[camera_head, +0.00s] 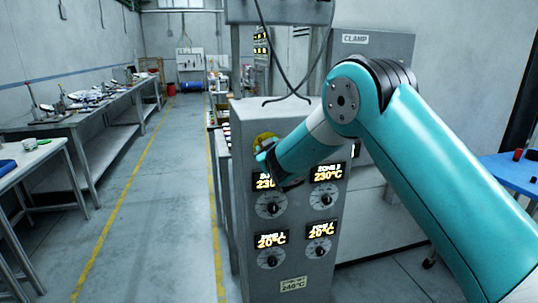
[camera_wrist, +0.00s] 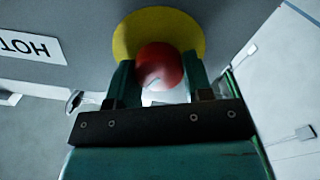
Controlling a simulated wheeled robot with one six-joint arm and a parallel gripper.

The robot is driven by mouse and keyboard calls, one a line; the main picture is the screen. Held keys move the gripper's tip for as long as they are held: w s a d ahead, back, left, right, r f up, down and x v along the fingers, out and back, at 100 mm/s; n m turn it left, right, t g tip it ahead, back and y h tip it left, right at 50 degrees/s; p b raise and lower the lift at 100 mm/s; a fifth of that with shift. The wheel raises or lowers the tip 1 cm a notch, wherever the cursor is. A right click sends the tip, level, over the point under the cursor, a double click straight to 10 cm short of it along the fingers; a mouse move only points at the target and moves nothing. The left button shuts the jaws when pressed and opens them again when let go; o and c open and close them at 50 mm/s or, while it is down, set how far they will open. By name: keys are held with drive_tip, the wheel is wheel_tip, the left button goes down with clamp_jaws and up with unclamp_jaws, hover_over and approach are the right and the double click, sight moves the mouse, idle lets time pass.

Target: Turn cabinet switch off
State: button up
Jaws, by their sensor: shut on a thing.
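The grey control cabinet (camera_head: 305,270) stands in the middle of the head view, with displays and dials on its front. Its switch has a round yellow plate (camera_head: 264,138), partly hidden behind my arm. In the wrist view the yellow plate (camera_wrist: 128,38) sits on the grey face and carries a red knob (camera_wrist: 160,60). My gripper (camera_wrist: 158,75) has one finger on each side of the red knob and is shut on it. In the head view my gripper (camera_head: 268,162) is at the cabinet's upper left front, and the red knob is hidden.
Several displays show 230°C (camera_head: 327,173) above and 20°C (camera_head: 320,229) below, with dials (camera_head: 271,205) under them. A sign reading HOT (camera_wrist: 25,46) shows in the wrist view. A long workbench (camera_head: 95,108) stands left, a blue table (camera_head: 515,172) right. The aisle floor (camera_head: 150,200) is clear.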

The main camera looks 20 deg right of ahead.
drive_tip(key=n+b, duration=0.1)
drive_tip(key=n, duration=0.2)
drive_tip(key=n+b, duration=0.1)
drive_tip(key=n, duration=0.2)
drive_tip(key=shift+a+f+b, duration=0.2)
drive_tip(key=shift+b, duration=0.1)
drive_tip(key=n, duration=0.6)
drive_tip(key=shift+f+n+b, duration=0.1)
drive_tip(key=shift+n+b, duration=0.25)
drive_tip(key=shift+n, duration=0.05)
drive_tip(key=o, duration=0.9)
drive_tip(key=shift+a, duration=0.1)
drive_tip(key=shift+c, duration=0.2)
drive_tip(key=shift+s, duration=0.1)
drive_tip(key=s+b, duration=0.6)
drive_tip(key=s, duration=1.1)
drive_tip(key=shift+b, duration=0.35)
